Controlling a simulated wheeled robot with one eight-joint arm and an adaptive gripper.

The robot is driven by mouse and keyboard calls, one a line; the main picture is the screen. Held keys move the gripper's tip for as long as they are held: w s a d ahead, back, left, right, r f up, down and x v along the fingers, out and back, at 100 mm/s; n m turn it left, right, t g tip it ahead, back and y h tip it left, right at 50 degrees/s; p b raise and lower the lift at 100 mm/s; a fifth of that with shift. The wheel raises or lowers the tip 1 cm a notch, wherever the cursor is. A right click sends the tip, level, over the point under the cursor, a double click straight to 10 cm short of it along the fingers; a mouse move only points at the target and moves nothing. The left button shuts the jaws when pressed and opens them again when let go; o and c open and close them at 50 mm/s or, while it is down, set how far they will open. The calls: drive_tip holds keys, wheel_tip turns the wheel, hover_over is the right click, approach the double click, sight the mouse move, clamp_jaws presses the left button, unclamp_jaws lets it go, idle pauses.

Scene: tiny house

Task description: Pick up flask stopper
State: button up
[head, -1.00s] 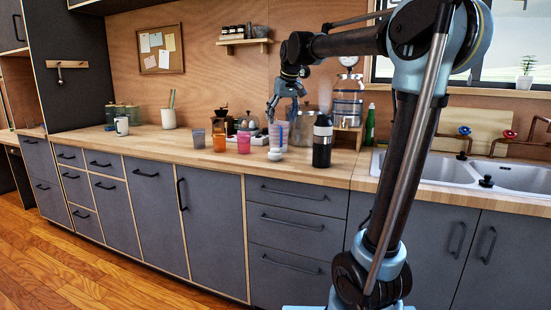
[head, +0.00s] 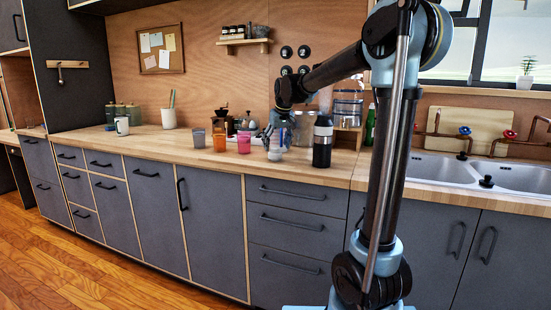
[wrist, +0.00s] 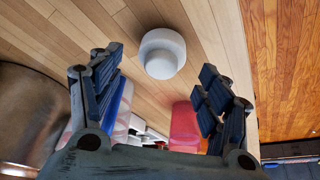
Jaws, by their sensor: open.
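The flask stopper, a small white round cap (head: 275,155), stands on the wooden counter near its front edge. In the wrist view the stopper (wrist: 162,54) shows ahead of the fingertips, roughly midway between them. My gripper (head: 270,138) is open and empty, low over the counter just above and behind the stopper. Its two dark fingers (wrist: 160,78) are spread wide. A black flask (head: 322,143) stands upright to the right of the stopper.
A pink-red cup (head: 244,144), an orange cup (head: 219,141) and a grey cup (head: 198,138) stand left of my gripper. The red cup (wrist: 184,128) shows beside the right finger in the wrist view. The counter's front edge is close to the stopper.

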sight(275, 149)
drive_tip(key=shift+x, duration=1.95)
drive_tip(key=shift+c, duration=0.2)
drive_tip(key=c, duration=1)
drive_tip(key=shift+c, duration=0.2)
drive_tip(key=shift+r, duration=0.15)
